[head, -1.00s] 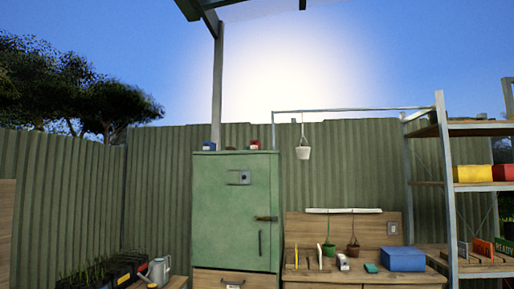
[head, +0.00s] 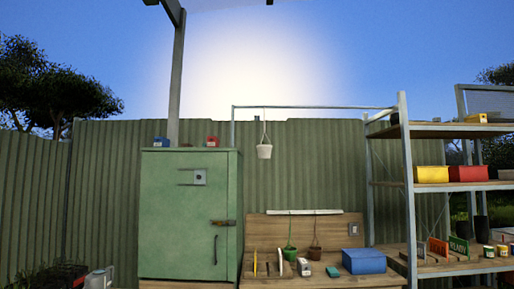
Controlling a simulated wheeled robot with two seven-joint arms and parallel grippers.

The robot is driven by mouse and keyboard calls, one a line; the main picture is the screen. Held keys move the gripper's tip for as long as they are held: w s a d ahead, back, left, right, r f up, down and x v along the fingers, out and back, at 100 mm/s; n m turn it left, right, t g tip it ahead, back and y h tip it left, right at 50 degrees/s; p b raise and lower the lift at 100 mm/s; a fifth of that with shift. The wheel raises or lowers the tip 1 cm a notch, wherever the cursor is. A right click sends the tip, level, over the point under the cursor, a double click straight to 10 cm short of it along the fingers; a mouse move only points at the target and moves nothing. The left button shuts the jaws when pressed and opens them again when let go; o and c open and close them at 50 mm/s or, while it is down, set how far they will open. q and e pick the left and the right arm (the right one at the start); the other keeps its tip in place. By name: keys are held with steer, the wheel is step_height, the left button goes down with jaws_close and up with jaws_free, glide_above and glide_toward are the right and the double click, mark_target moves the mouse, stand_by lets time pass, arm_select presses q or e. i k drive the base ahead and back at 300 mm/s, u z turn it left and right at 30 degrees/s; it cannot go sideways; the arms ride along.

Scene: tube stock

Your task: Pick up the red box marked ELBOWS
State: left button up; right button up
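A red box (head: 468,174) sits on the middle shelf of the metal rack at the right, beside a yellow box (head: 431,174). No marking can be read on it from here. A much smaller red item (head: 212,141) sits on top of the green cabinet, also without readable lettering. Neither of my grippers shows in the head view.
The metal rack (head: 408,190) has wooden shelves; its lower shelf holds upright signs and cans. A workbench with a blue box (head: 363,261) stands left of it. A green cabinet (head: 180,215) stands further left. A white bucket (head: 264,151) hangs from a rail.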

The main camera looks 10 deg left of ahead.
mark_target(212, 141)
steer(key=z, duration=0.2)
steer(key=i, duration=0.7)
steer(key=u, duration=0.7)
steer(key=i, duration=0.35)
steer(key=u, duration=0.45)
steer(key=k, duration=0.6)
steer(key=z, duration=0.85)
steer(key=i, duration=0.7)
steer(key=z, duration=0.65)
steer(key=i, duration=0.8)
steer(key=u, duration=0.95)
steer(key=i, duration=0.55)
steer(key=u, duration=0.7)
